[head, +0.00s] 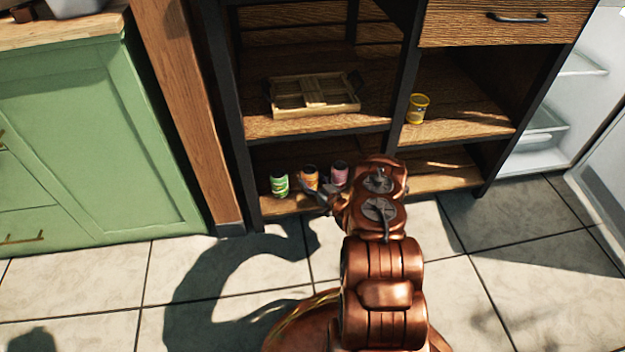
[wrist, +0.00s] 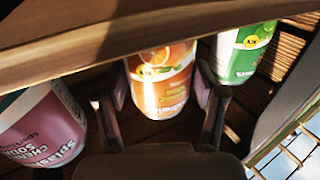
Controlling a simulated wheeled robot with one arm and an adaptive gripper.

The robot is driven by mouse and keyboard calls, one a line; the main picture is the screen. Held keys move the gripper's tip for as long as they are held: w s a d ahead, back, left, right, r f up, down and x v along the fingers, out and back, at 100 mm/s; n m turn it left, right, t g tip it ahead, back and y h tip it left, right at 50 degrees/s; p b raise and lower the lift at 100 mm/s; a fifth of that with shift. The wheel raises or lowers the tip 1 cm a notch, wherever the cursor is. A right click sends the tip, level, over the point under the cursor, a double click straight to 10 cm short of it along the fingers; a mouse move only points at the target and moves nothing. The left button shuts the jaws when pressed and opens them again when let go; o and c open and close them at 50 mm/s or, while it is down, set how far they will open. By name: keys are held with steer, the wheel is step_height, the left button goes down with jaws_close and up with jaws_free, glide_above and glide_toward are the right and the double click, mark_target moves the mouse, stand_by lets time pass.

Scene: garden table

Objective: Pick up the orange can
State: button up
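The orange can (head: 310,177) stands on the bottom shelf of the wooden unit, between a green can (head: 279,184) and a pink can (head: 340,173). My gripper (wrist: 161,75) is open, with one finger at each side of the lower part of the can. Small gaps seem to show, but contact is hard to judge. In the head view my gripper (head: 316,192) is low in front of the can, partly hidden by my arm.
The pink can (wrist: 42,128) is close to the left finger and the green can (wrist: 245,52) close to the right one in the wrist view. A shelf board above holds a wooden tray (head: 285,112).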

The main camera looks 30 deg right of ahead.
steer(key=c, duration=0.9)
steer(key=shift+r, duration=0.1)
